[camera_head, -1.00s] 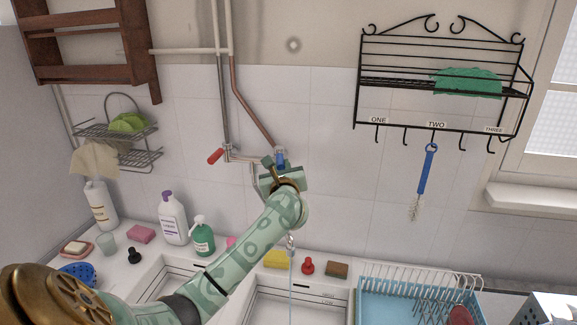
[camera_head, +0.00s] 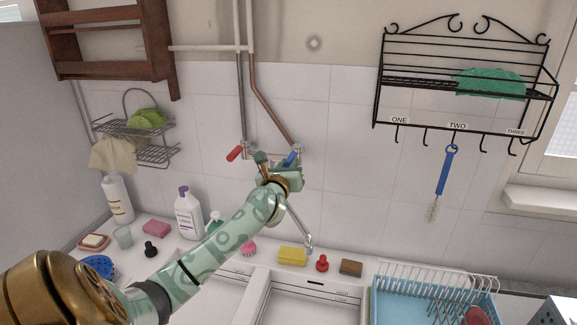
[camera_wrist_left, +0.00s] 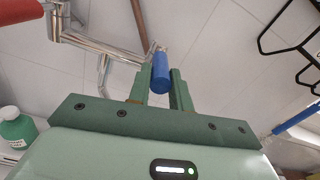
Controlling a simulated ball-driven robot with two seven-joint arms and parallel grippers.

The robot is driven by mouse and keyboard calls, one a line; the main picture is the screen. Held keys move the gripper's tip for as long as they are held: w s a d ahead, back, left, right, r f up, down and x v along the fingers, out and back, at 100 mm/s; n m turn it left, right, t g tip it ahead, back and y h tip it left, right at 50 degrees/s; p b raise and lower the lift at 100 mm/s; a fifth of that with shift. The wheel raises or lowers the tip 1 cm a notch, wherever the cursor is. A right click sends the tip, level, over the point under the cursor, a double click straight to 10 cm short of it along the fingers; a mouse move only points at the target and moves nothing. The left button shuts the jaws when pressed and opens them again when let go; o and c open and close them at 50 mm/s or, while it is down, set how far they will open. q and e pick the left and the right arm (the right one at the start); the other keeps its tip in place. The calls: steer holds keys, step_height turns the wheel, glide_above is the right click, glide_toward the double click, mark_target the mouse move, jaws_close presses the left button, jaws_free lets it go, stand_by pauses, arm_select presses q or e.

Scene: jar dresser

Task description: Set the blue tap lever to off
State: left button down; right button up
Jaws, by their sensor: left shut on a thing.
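The blue tap lever (camera_head: 291,158) is on the wall pipework above the sink, tilted up to the right in the head view. My left gripper (camera_head: 277,171) is at the tap and covers part of it. In the left wrist view, the blue lever (camera_wrist_left: 160,75) stands between the two green fingers, and the gripper (camera_wrist_left: 161,88) is shut on it. The silver spout (camera_head: 299,226) hangs over the sink, with no water stream visible below it. My right gripper is not in view.
The red tap lever (camera_head: 235,154) is just left of the blue one. A wire shelf (camera_head: 465,88) with hooks and a blue brush (camera_head: 446,170) hangs to the right. Bottles, sponges and a dish rack (camera_head: 440,285) line the counter. The wall between tap and shelf is clear.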

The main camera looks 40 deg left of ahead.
arm_select(q)
steer(key=c, duration=1.3)
jaws_free()
steer(key=shift+s, duration=0.1)
steer(key=b+v, duration=0.2)
steer(key=v, duration=1.4)
steer(key=shift+s, duration=0.15)
steer(key=shift+f, duration=0.1)
